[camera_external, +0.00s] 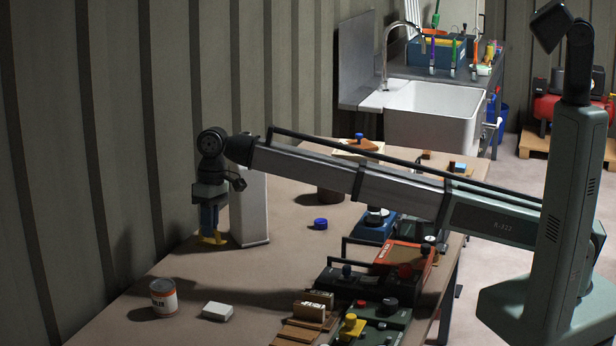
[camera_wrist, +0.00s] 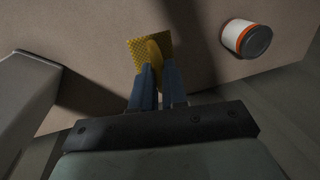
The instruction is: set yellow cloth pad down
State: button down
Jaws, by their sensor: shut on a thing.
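The yellow cloth pad (camera_wrist: 151,50) is between the fingers of my gripper (camera_wrist: 155,75) in the wrist view. Its textured upper part sticks out past the blue fingertips. In the external view my gripper (camera_external: 212,235) points down over the back left of the table, with a bit of the yellow pad (camera_external: 214,240) at its tips. My gripper is shut on the pad. I cannot tell whether the pad touches the table top.
A pale upright post (camera_external: 251,208) stands close to the right of my gripper. A tin can (camera_external: 164,298) and a white block (camera_external: 217,311) are on the table (camera_external: 200,270) nearer the front. A blue cap (camera_external: 320,224) and several boxes lie to the right. Bare table lies between gripper and can.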

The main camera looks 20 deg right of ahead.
jog(key=shift+w+a, duration=0.3)
jog(key=shift+a, duration=0.25)
notch_tip(320, 180, down, 10)
jog(key=shift+r, duration=0.1)
dwell(0.3)
jog(key=c, duration=1.2)
grip_release()
jog(key=shift+o, duration=0.2)
notch_tip(320, 180, up, 12)
jog(key=w+d, duration=0.1)
jog(key=shift+w+d, duration=0.35)
jog(key=shift+w, duration=0.05)
